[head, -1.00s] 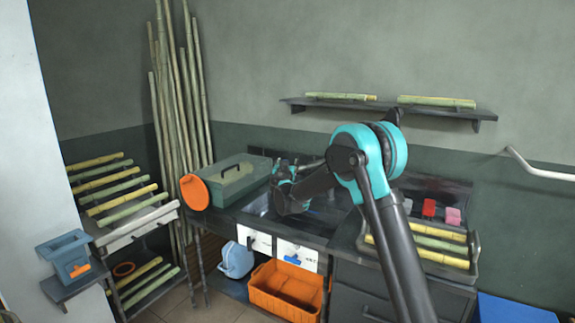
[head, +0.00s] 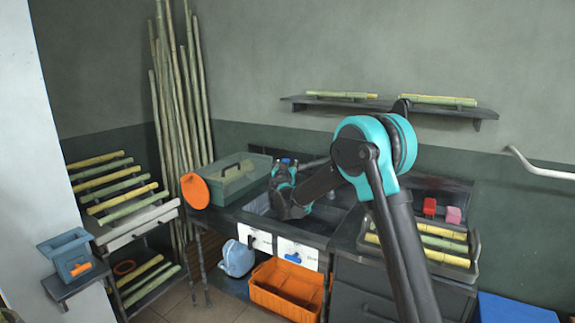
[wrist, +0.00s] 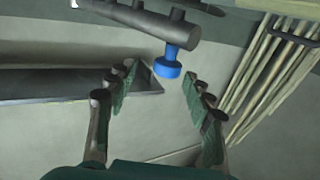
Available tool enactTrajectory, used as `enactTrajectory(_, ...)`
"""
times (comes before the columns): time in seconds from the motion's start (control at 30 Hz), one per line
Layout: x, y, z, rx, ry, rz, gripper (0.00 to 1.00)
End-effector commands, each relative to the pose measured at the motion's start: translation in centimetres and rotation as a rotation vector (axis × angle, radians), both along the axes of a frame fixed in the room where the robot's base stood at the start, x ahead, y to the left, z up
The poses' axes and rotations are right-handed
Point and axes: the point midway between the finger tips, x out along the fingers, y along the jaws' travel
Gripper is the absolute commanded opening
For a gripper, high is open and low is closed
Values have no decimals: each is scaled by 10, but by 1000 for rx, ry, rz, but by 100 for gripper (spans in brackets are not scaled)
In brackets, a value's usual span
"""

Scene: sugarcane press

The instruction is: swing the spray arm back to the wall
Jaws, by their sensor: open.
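The spray arm is a grey pipe (wrist: 140,18) with short stubs, crossing the top of the wrist view. A blue knob (wrist: 168,66) hangs from its right part. In the head view the pipe (head: 316,162) runs above the sink, and a small bit of blue (head: 287,161) shows at its left end. My gripper (wrist: 160,88) is open and empty. Its fingers stand on either side of the blue knob, which appears between or just beyond the tips; I cannot tell the depth or any contact. In the head view my gripper (head: 284,167) is partly hidden by its own wrist.
Tall cane stalks (head: 180,100) lean in the corner. A wall shelf (head: 390,107) holds cane pieces. A cane tray (head: 475,262) lies to the right. An orange crate (head: 287,289) is below.

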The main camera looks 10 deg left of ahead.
Motion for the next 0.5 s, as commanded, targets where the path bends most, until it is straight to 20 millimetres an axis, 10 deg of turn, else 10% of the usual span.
enactTrajectory(0.5,-33,0,0,0,0,0,52)
